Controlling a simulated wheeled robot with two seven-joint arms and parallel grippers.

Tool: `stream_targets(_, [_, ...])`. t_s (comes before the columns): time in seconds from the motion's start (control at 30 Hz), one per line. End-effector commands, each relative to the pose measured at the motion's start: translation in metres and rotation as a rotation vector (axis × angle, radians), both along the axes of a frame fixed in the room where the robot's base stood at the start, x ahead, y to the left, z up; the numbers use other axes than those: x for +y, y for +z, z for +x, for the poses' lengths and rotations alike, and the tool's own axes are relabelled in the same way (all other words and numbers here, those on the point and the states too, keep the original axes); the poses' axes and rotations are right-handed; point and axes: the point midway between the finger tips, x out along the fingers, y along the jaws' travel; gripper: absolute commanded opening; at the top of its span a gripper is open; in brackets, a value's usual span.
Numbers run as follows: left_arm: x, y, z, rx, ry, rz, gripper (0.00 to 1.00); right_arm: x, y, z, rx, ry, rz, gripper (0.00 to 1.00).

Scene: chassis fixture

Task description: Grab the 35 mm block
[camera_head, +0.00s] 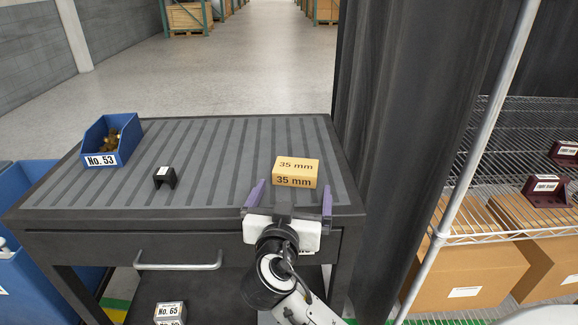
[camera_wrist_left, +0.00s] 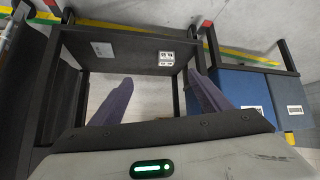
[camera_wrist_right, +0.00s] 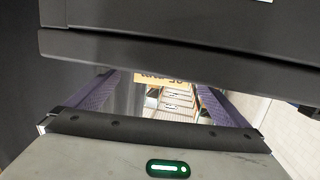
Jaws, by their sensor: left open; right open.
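The yellow 35 mm block (camera_head: 296,172) sits on the ribbed grey top of the cart (camera_head: 225,160), near its right front. Part of it shows beyond the fingers in the right wrist view (camera_wrist_right: 165,80), its lettering upside down. My right gripper (camera_head: 292,192) is open and empty at the cart's front edge, just on the near side of the block, with its purple fingers spread to either side. My left gripper (camera_wrist_left: 158,84) is open and empty; it shows only in its own wrist view, facing the lower part of the cart.
A small black bracket (camera_head: 164,177) and a blue bin No. 53 (camera_head: 112,141) with brass parts stand left on the cart. A No. 65 box (camera_head: 170,312) is low down below the drawer handle (camera_head: 178,261). A dark curtain (camera_head: 395,150) hangs right of the cart.

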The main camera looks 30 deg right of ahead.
Motion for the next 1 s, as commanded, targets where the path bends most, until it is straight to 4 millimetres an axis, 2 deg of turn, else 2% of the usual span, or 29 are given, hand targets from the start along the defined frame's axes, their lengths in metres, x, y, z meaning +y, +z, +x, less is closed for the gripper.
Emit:
stream_targets(0.1, [0.000,-0.001,-0.005,0.011,0.001,0.000,0.71,-0.014,0.000,0.014,-0.001,-0.002,-0.005,1.00])
stream_targets(0.37, [0.001,-0.001,-0.009,0.020,0.002,-0.001,0.71,-0.027,-0.001,0.032,-0.001,-0.001,-0.003,1.00])
stream_targets(0.53, [0.002,0.004,-0.009,0.020,0.005,-0.001,0.71,-0.041,0.005,0.055,-0.003,-0.003,-0.004,1.00])
stream_targets(0.63, [0.003,0.002,-0.010,0.024,0.007,0.001,0.71,-0.049,0.000,0.063,-0.001,-0.001,-0.004,1.00])
stream_targets(0.97, [0.005,0.000,-0.009,0.023,0.005,0.005,0.71,-0.053,-0.003,0.068,0.001,0.000,0.001,1.00])
stream_targets(1.0, [0.005,0.001,-0.008,0.021,0.006,0.005,0.71,-0.053,-0.003,0.068,0.001,0.000,0.001,0.93])
